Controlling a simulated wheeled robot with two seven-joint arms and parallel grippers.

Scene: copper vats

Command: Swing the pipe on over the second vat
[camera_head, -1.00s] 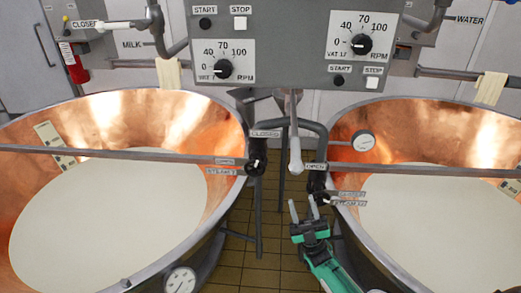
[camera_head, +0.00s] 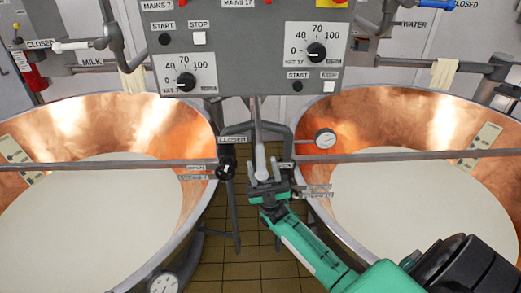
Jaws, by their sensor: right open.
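A grey pipe (camera_head: 257,120) hangs from under the control box, between the two vats. Its lower end is a white grip (camera_head: 261,162). The left vat (camera_head: 105,120) and the right vat (camera_head: 400,115) are copper-lined, with pale liquid inside. My right gripper (camera_head: 263,166) comes up from the lower right, green with grey fingers. It is open, and the white grip shows between its fingertips. I cannot tell whether the fingers touch it. My left gripper is not in view.
The grey control box (camera_head: 250,70) with dials and buttons hangs above the gap. Grey bars (camera_head: 110,164) cross both vats. Dark valve handles (camera_head: 227,165) stand in the gap. Tiled floor (camera_head: 235,265) shows below.

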